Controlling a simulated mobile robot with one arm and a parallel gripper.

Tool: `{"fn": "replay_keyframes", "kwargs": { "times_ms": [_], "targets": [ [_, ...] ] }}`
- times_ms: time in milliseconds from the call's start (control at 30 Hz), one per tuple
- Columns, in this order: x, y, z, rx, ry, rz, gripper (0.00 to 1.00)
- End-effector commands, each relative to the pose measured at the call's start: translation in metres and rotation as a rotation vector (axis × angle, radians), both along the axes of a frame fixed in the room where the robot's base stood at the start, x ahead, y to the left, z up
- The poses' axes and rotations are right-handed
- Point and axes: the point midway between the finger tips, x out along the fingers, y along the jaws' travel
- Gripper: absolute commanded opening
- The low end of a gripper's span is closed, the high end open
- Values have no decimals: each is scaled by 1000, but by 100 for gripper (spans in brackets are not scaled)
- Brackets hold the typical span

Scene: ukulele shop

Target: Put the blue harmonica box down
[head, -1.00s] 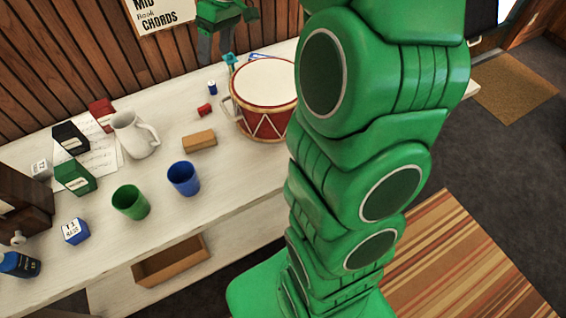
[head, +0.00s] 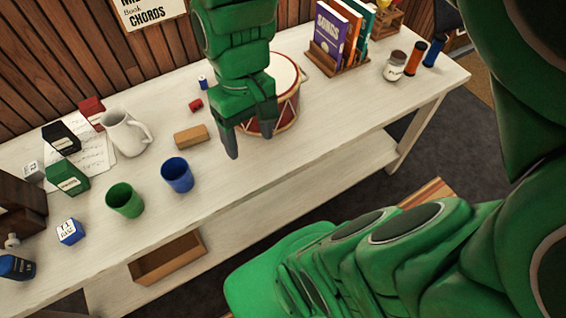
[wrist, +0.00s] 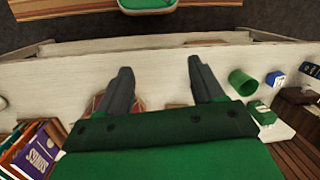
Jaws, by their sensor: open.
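My gripper (head: 250,128) is open and hangs over the table, in front of the drum's left part in the head view. In the wrist view its two fingers (wrist: 160,78) are apart with nothing between them. I cannot clearly make out a blue harmonica box in either current view. A small blue box with a white printed label (head: 69,232) sits near the table's front left, well away from my gripper; it also shows in the wrist view (wrist: 275,79). I cannot tell if it is the named box. My gripper and arm hide the area behind the drum's left side.
The white table (head: 290,185) holds a red drum (head: 284,112), blue cup (head: 177,175), green cup (head: 125,200), white pitcher (head: 123,134), tan block (head: 191,136) and book rack (head: 337,58). Green (head: 68,178), black (head: 61,138) and red (head: 91,110) boxes stand left. The front middle is clear.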

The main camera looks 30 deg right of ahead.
Motion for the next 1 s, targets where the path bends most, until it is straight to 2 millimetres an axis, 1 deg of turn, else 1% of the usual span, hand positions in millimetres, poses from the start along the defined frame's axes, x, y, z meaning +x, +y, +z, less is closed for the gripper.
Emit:
{"fn": "replay_keyframes", "kwargs": {
  "times_ms": [33, 100, 200, 300, 467, 1000],
  "targets": [
    [-15, -5, -1, -26, -2, -26, 67],
    [-31, -8, -5, -49, 3, -59, 67],
    [-50, -13, -10, -74, 11, -98, 67],
    [-63, -14, -14, -87, 18, -123, 67],
    [-70, -15, -16, -94, 20, -140, 67],
    [-70, -15, -16, -92, 22, -138, 67]
  ]
}}
